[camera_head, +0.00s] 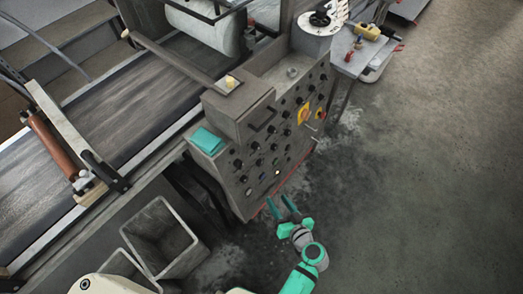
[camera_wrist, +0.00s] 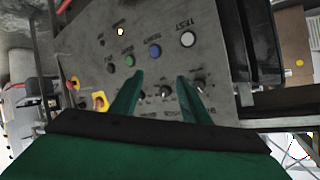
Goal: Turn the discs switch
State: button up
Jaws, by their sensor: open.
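A grey control panel (camera_head: 246,196) stands in the middle of the head view, its face covered with several dark knobs and buttons. It also fills much of the wrist view (camera_wrist: 150,28). My green gripper (camera_head: 279,204) is open in front of the panel's lower edge. In the wrist view its two fingers (camera_wrist: 160,80) point at the panel, with a dark rotary knob (camera_wrist: 165,92) showing between them. Another dark knob (camera_wrist: 198,87) is just right of the right finger. Labels by the knobs are too small to read surely, so I cannot tell which is the discs switch. Contact is not visible.
White (camera_wrist: 187,39), blue (camera_wrist: 154,51) and green (camera_wrist: 129,61) buttons sit above the knobs in the wrist view. A yellow-backed switch (camera_wrist: 100,101) is at left. Grey bins (camera_head: 160,236) stand left of my arm. The floor (camera_head: 430,180) at right is clear.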

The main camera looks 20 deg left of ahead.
jog(key=w+a+r+n+y, duration=0.1)
jog(key=w+r+n+y, duration=0.2)
jog(key=w+r, duration=0.25)
jog(key=n+g+y, duration=0.2)
jog(key=n+y, duration=0.2)
send_near(257, 147)
jog(key=f+x, duration=0.1)
jog(key=x, duration=0.7)
jog(key=shift+w+f, duration=0.15)
jog(key=shift+w, duration=0.15)
jog(key=shift+d, duration=0.1)
jog(key=c, duration=1.1)
jog(key=shift+o, duration=0.2)
